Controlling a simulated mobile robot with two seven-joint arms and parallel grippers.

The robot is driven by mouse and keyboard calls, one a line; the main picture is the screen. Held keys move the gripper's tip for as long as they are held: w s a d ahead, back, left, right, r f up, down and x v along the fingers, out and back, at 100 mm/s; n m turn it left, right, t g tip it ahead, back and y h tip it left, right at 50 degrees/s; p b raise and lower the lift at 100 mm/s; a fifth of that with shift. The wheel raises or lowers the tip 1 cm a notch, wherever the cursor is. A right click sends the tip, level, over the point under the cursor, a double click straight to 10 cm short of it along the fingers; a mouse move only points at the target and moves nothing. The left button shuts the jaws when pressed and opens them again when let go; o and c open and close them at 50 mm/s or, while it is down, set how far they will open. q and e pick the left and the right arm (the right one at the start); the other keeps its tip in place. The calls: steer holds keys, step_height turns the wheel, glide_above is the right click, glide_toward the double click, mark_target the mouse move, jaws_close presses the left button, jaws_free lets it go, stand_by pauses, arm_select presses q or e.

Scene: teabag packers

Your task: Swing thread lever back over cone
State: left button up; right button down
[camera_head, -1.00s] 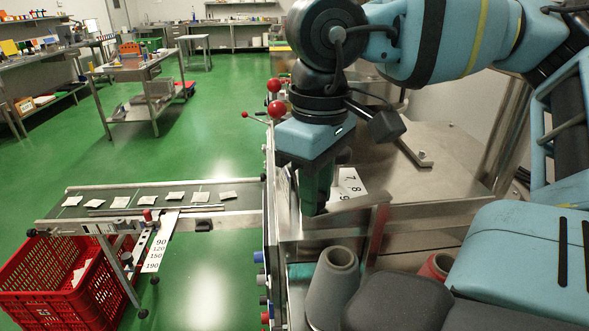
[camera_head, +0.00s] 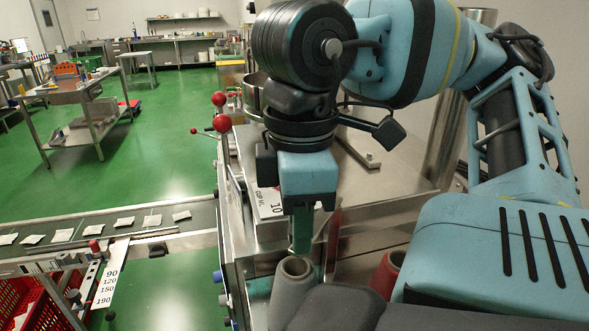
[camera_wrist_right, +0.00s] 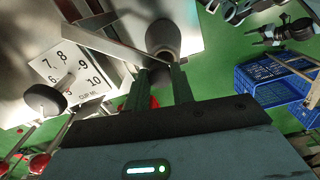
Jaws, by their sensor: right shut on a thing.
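My right gripper (camera_head: 302,248) points down just behind the grey cone (camera_head: 293,284). Its green fingers also show in the right wrist view (camera_wrist_right: 160,72), with their tips close to the grey cone (camera_wrist_right: 163,36). A thin metal bar (camera_wrist_right: 108,46), which looks like the thread lever, runs from the upper left to the fingertips. The gripper is shut on it, though the exact contact is hard to make out. In the head view the lever is mostly hidden by the gripper. A red cone (camera_head: 388,273) stands to the right of the grey cone. My left gripper is out of view.
The steel machine housing (camera_head: 385,200) and a numbered label (camera_head: 268,203) lie behind the gripper. Red ball knobs (camera_head: 221,122) stand at the left. A conveyor (camera_head: 110,228) with several teabags runs left. The wrist view shows a blue crate (camera_wrist_right: 262,85) at the right.

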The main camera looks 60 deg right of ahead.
stand_by(0.3)
steer(key=c, duration=1.2)
jaws_free()
steer(key=shift+s, duration=0.1)
steer(key=shift+r, duration=0.1)
steer(key=shift+r, duration=3.85)
